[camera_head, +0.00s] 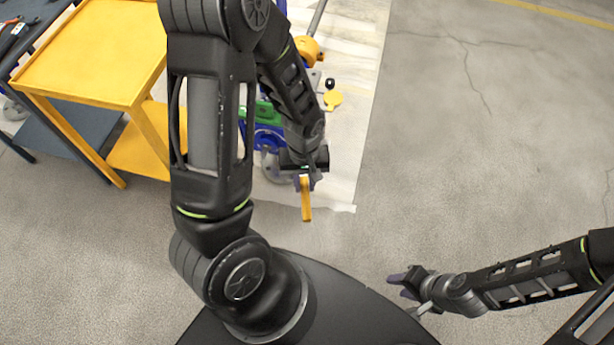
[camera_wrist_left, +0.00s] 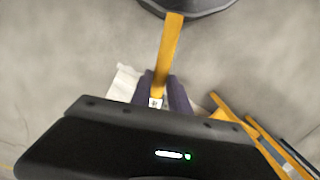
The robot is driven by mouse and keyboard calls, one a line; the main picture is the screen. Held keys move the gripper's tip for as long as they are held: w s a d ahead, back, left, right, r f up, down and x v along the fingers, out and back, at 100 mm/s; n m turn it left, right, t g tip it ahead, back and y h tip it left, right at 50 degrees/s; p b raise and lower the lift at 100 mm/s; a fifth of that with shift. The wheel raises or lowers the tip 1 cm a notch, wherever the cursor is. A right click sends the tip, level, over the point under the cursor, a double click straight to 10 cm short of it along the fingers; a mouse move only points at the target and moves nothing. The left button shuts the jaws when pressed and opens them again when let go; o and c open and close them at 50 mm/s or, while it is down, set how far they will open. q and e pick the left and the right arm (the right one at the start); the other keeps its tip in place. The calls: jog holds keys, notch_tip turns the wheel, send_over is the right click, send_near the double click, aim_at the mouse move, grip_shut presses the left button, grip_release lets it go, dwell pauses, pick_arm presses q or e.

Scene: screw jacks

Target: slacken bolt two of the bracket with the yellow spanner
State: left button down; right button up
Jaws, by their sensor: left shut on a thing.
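The yellow spanner (camera_head: 306,203) is held in my left gripper (camera_head: 304,180) and points down toward the front edge of the white sheet. In the left wrist view the spanner (camera_wrist_left: 169,45) runs up from between the purple fingers of my left gripper (camera_wrist_left: 160,92), which are shut on it. A blue and green assembly (camera_head: 264,112) stands behind my left arm and is partly hidden. I cannot make out the bracket or bolt two. My right gripper (camera_head: 403,284) is at the lower right, apart from everything, its purple fingers spread and empty.
A yellow trolley (camera_head: 95,55) stands at the upper left beside a dark table (camera_head: 12,62) with tools. A white sheet (camera_head: 350,125) lies under the assembly. The floor at right is clear.

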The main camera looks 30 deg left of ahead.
pick_arm(q)
jog(key=shift+w+a+f+b, duration=0.2)
jog(key=shift+w+a+b, duration=0.1)
jog(key=shift+w+a, duration=0.2)
jog(key=w+a+b, duration=0.1)
jog(key=w+a, duration=0.1)
jog(key=w+a+f+b, duration=0.1)
jog(key=w+a, duration=0.1)
jog(key=w, duration=0.1)
jog(key=w+a+f+b, duration=0.1)
jog(key=w+a, duration=0.1)
jog(key=w, duration=0.1)
jog(key=shift+f, duration=0.1)
jog(key=shift+s+a+m, duration=0.35)
jog(key=shift+a+m, duration=0.3)
jog(key=shift+a, duration=0.2)
jog(key=shift+s+a+m, duration=0.35)
jog(key=shift+a+m, duration=0.25)
jog(key=shift+a, duration=0.3)
jog(key=shift+s+a+m, duration=0.35)
jog(key=shift+a+m, duration=0.3)
jog(key=shift+a, duration=0.2)
jog(key=shift+f+b, duration=0.55)
jog(key=shift+f, duration=0.3)
